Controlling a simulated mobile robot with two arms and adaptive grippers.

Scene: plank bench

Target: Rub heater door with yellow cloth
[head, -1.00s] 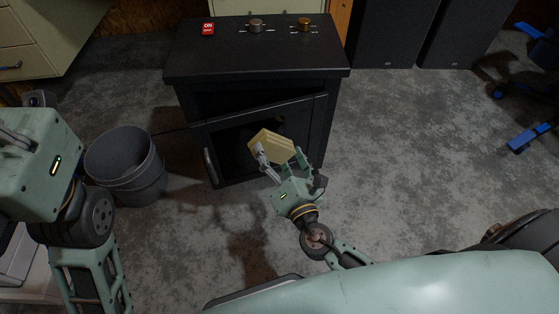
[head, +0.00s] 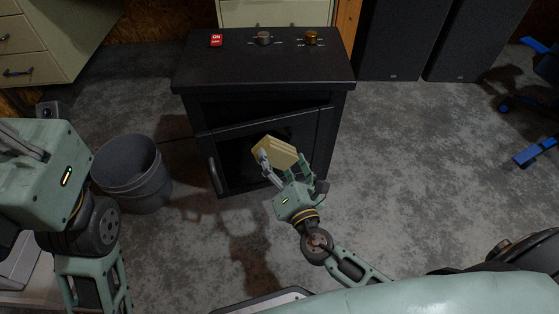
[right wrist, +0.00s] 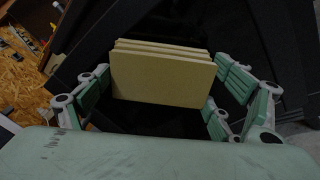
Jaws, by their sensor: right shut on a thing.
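The yellow cloth (head: 275,152) is a thick folded pad. My right gripper (head: 281,165) is shut on it, in front of the heater door. The right wrist view shows the cloth (right wrist: 162,78) between the green fingers. The black heater (head: 262,70) stands on the floor. Its dark-paned door (head: 225,133) is ajar, with the handle (head: 213,176) side swung out at the left. The cloth and gripper cover part of the door; I cannot tell if the cloth touches it. My left gripper (head: 40,165) is at the left edge, away from the heater; its fingers do not show clearly.
A grey bin (head: 133,175) stands left of the heater, near my left arm. A red switch (head: 216,40) and two knobs are on the heater top. Dark cabinets (head: 395,40) stand behind right. Blue chair legs (head: 535,152) are far right. The floor right of the heater is clear.

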